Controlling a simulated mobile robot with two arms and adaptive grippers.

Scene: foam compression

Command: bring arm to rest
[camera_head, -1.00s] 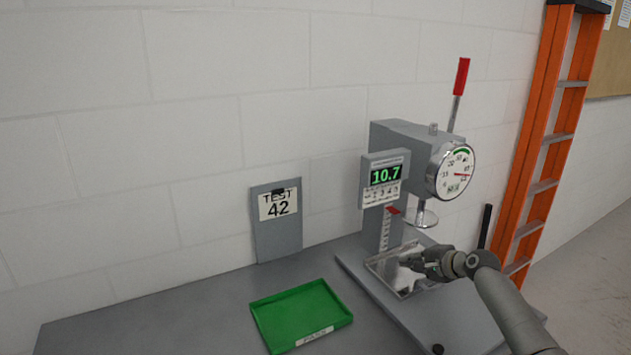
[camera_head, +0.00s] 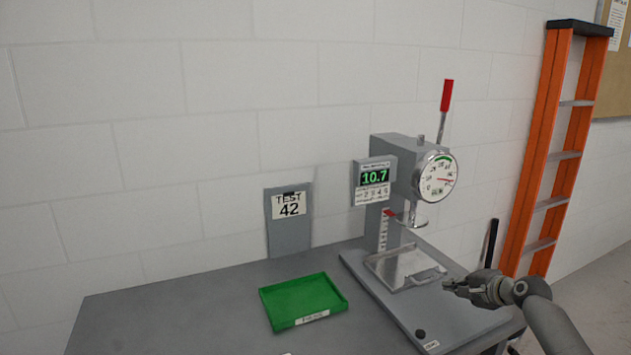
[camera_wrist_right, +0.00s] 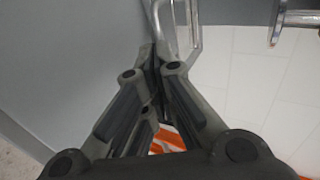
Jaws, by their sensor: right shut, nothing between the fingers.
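My right gripper (camera_head: 452,286) is shut and empty. It is held at the right side of the test press (camera_head: 395,165), a little right of the metal tray's handle and apart from it in the head view. The right wrist view shows its closed fingers (camera_wrist_right: 150,65) with a bent metal handle (camera_wrist_right: 163,25) just beyond the tips. My right arm comes in from the lower right. My left gripper is not in view.
The metal tray (camera_head: 384,270) sits on the press base under the round plate. A green tray (camera_head: 290,317) lies empty on the grey table (camera_head: 170,315). A TEST 42 sign (camera_head: 289,235) leans on the wall. An orange ladder (camera_head: 541,150) stands at the right.

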